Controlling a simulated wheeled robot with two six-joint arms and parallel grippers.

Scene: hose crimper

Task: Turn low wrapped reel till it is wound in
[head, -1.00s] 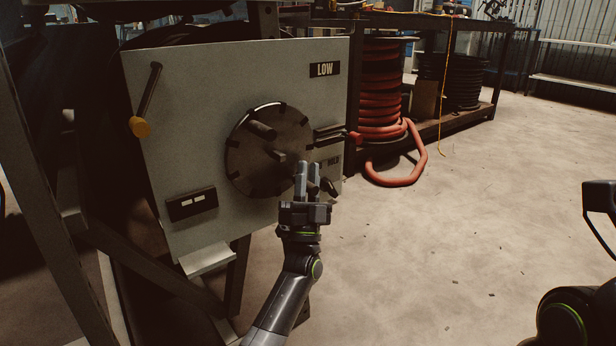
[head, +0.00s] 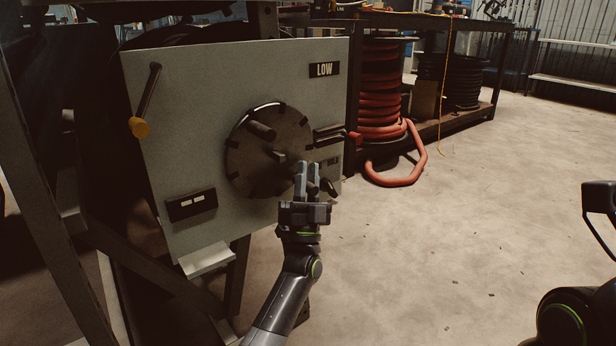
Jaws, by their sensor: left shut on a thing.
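A pale panel (head: 225,80) marked LOW carries a round dark metal disc (head: 250,165) with dark notches on its rim, a thick peg (head: 262,131) and a small stub near its middle. My left gripper (head: 307,168) is at the disc's lower right edge, its fingers upright and close together. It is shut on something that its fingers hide. A small dark knob-like part (head: 329,187) shows just right of the fingers. Red hose (head: 380,95) is wrapped on a low stand behind the panel, and a loop lies on the floor.
A dark rack (head: 470,110) with black hose coils stands behind. The concrete floor (head: 460,240) at right is clear.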

